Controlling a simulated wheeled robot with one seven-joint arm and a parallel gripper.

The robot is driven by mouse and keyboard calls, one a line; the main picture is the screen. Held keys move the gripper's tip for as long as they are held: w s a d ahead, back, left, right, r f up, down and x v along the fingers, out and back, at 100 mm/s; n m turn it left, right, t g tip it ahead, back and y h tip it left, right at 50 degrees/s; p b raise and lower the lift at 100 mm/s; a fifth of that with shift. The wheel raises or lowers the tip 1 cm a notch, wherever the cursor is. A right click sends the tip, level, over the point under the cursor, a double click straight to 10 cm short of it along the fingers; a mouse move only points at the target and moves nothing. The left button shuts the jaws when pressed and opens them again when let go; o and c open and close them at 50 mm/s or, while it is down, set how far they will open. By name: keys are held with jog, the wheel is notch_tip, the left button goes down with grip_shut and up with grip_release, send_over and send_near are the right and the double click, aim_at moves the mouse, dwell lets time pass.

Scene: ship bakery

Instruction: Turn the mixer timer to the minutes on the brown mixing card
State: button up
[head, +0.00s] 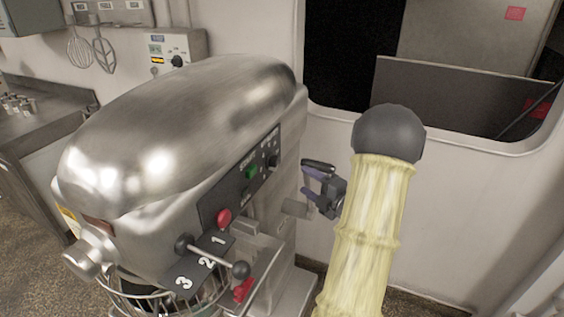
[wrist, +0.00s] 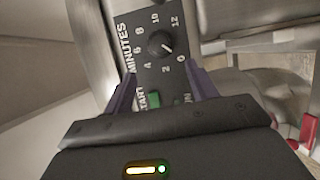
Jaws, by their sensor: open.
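The mixer (head: 170,130) is a large silver machine filling the left and middle of the head view. Its timer knob (head: 273,161) is small and black, on the dark side panel. In the wrist view the timer knob (wrist: 161,43) sits inside a ring of even numbers from 0 to 12 marked MINUTES. Its white pointer line appears to aim at the 0. My gripper (head: 313,171) is open and empty, beside the panel. In the wrist view its fingers (wrist: 162,88) are spread below the dial, apart from the knob. I see no brown mixing card.
A green start button (head: 251,171) and a red button (head: 224,218) are on the same panel. A speed lever (head: 240,269) with a 1-2-3 plate sticks out below. A wall box (head: 177,47), hanging whisks (head: 103,55) and a metal counter (head: 45,125) stand behind.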

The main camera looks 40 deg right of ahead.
aim_at(278, 163)
jog(key=w+p, duration=0.1)
jog(key=w, duration=0.2)
jog(key=w+a+p, duration=0.1)
jog(key=w, duration=0.3)
jog(key=w+p, duration=0.1)
jog(key=w, duration=0.3)
jog(key=shift+w+a+p, duration=0.2)
jog(key=shift+a+p, duration=0.05)
jog(key=shift+p, duration=0.15)
jog(key=c, duration=1)
